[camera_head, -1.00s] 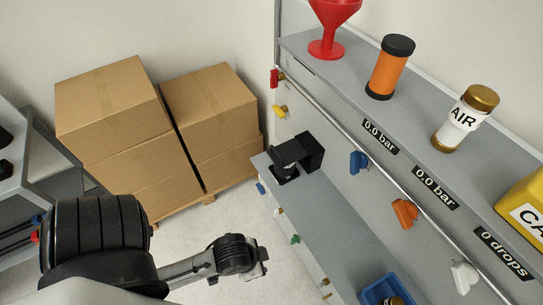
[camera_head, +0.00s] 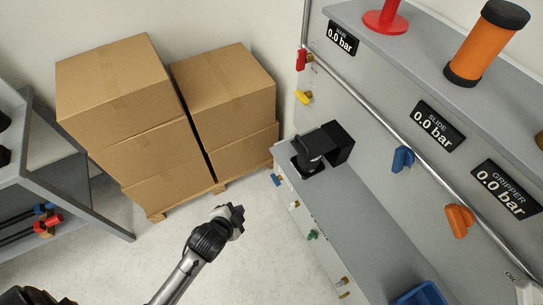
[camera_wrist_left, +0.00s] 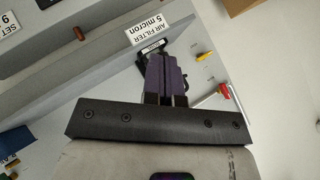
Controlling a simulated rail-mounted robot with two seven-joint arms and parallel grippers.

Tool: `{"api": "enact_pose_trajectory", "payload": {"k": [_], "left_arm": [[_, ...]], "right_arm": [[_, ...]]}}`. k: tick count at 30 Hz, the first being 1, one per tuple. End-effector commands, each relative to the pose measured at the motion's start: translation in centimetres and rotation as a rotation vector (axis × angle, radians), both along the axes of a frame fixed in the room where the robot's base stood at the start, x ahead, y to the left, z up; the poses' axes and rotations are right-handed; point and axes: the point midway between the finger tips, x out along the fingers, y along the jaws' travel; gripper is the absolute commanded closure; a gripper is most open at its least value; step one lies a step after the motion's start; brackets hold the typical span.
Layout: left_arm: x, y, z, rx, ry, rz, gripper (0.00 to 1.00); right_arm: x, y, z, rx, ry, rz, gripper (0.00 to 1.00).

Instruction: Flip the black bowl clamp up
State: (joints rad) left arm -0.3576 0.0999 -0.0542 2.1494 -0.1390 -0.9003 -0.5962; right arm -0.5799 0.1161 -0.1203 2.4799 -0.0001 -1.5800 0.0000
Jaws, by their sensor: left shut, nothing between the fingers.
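The black clamp unit (camera_head: 318,148) stands at the far left end of the lower grey shelf. Its black block leans against the back panel, and a dark part sits in front. Whether its clamp is up or down is not clear. My left gripper (camera_head: 237,212) is left of and below it in the head view, over open floor and clear of the shelf. In the left wrist view its purple fingers (camera_wrist_left: 166,78) are closed together with nothing between them. A black part (camera_wrist_left: 150,48) shows just beyond the fingertips. My right gripper is not in view.
An "AIR FILTER 5 micron" label (camera_wrist_left: 160,30) shows in the wrist view. Coloured valve handles, such as the blue one (camera_head: 403,158) and orange one (camera_head: 459,221), stick out of the panel. Stacked boxes (camera_head: 226,95) stand at the back. The floor (camera_head: 130,255) is clear.

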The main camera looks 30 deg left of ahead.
Motion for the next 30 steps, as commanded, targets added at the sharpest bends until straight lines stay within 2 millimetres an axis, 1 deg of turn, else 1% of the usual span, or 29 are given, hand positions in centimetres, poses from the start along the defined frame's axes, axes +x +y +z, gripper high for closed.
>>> {"api": "enact_pose_trajectory", "payload": {"k": [1,6,8,12,15,21,24,30], "left_arm": [[1.9,0.4,-1.5,0.068,-0.060,-0.040,1.00],[7.6,1.6,-2.8,0.363,-0.281,-0.185,1.00],[9.3,1.9,-3.1,0.475,-0.355,-0.228,1.00],[12.9,2.2,-3.7,0.752,-0.523,-0.310,1.00],[15.1,2.3,-3.9,0.957,-0.636,-0.350,1.00],[18.2,1.6,-4.5,1.374,-0.850,-0.376,1.00],[19.2,1.0,-4.7,1.570,-0.947,-0.358,1.00],[20.1,-0.2,-5.3,1.887,-1.101,-0.279,1.00]], "right_arm": [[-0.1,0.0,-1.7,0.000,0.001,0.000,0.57],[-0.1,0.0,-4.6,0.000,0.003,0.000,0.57],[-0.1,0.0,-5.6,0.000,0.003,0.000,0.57],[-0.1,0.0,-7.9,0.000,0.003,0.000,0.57],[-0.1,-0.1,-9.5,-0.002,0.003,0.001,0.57],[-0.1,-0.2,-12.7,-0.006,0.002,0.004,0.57],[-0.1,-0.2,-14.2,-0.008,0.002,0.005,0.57],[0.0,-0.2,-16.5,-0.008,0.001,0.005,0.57]]}}
